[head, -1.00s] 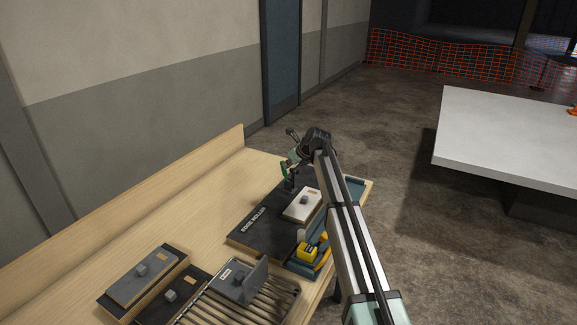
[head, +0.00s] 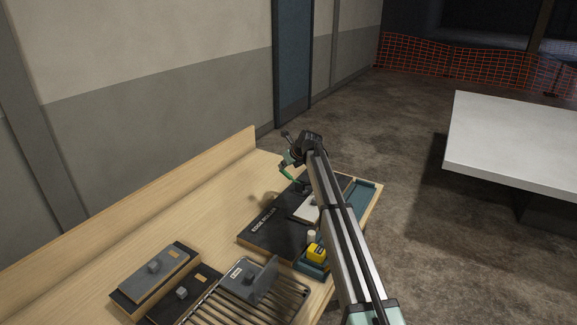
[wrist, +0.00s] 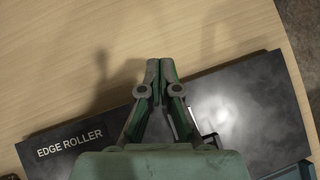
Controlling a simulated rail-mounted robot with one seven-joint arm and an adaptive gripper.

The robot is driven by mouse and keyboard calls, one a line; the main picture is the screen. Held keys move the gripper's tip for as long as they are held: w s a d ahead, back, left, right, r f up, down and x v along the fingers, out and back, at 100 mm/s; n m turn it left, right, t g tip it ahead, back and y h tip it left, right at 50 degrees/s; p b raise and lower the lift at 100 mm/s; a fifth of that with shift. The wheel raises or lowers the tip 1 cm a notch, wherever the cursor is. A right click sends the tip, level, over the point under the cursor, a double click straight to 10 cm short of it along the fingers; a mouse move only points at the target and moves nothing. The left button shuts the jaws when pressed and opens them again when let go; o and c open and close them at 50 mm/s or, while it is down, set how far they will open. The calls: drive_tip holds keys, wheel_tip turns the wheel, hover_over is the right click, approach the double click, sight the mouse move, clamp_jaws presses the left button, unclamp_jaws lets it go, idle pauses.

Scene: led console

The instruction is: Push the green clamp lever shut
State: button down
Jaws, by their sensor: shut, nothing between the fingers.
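My gripper (wrist: 153,62) is shut and empty in the wrist view. Its fingertips show against bare wood, past the edge of the black "EDGE ROLLER" board (wrist: 240,105). In the head view my gripper hangs at the end of my arm above the board's far part. A small bright green piece (head: 287,172) shows just below it there, slanting down to the right. I cannot tell for certain whether this is the green clamp lever or a finger, nor whether it touches anything. No lever can be made out in the wrist view; my gripper hides part of the board.
A white block (head: 305,209) sits on the board, partly behind my arm. A blue tray (head: 363,196) and a yellow object (head: 316,252) lie by its right side. Grey blocks and a slatted rack (head: 245,303) stand nearer. Bare wood lies left of the board.

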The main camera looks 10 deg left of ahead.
drive_tip(key=shift+s+a+b+x, duration=0.1)
drive_tip(key=shift+s+b+x, duration=0.1)
drive_tip(key=shift+x, duration=0.75)
drive_tip(key=shift+s+a+b+x, duration=0.1)
drive_tip(key=shift+s+x, duration=0.05)
drive_tip(key=shift+x, duration=0.85)
